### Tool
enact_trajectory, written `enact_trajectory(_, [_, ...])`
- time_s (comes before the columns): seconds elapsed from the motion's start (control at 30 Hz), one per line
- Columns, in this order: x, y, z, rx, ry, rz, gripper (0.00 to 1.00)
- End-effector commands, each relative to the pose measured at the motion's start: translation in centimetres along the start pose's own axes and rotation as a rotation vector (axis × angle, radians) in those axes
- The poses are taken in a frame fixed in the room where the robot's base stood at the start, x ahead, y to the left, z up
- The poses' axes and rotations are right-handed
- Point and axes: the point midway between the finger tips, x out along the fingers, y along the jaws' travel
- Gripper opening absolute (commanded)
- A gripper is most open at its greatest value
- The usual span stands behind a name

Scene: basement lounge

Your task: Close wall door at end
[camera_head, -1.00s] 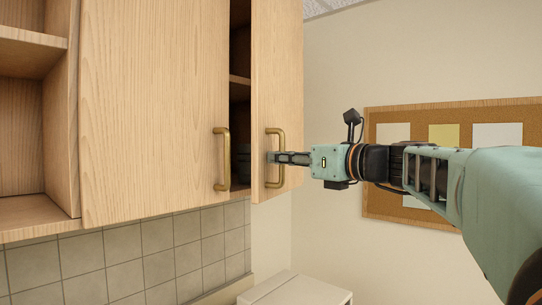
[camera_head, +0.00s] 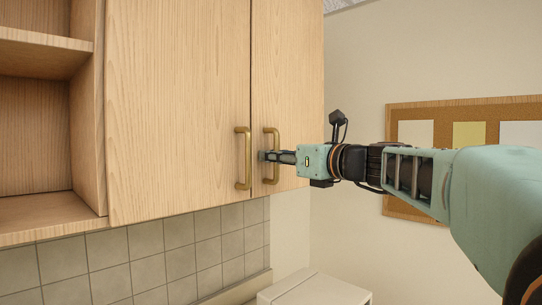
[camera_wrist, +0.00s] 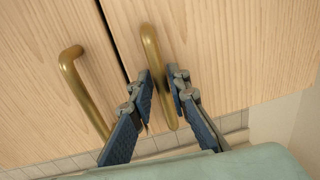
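The wall door at the end (camera_head: 290,80) is the narrow light-wood panel at the right end of the wall cabinet. It looks flush or nearly flush with its neighbour, with only a thin dark seam between them. Its brass handle (camera_head: 276,136) stands upright, and it also shows in the wrist view (camera_wrist: 152,48). My gripper (camera_head: 266,156) reaches in from the right at the handle. The door's inside is hidden.
The neighbouring door (camera_head: 180,100) is shut, and its brass handle (camera_head: 243,158) is close to my fingertips. Open shelves (camera_head: 40,120) are at the left. A white box-like unit (camera_head: 315,290) stands below, and a cork board (camera_head: 395,208) hangs on the right wall.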

Motion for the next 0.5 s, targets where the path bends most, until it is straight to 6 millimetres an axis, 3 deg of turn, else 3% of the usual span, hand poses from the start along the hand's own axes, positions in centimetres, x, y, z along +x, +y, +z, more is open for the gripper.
enact_trajectory(0.17, [0.0, -0.1, 0.9, -0.001, -0.001, 0.0, 0.16])
enact_trajectory(0.5, [0.1, 0.0, 6.5, -0.003, -0.002, 0.001, 0.16])
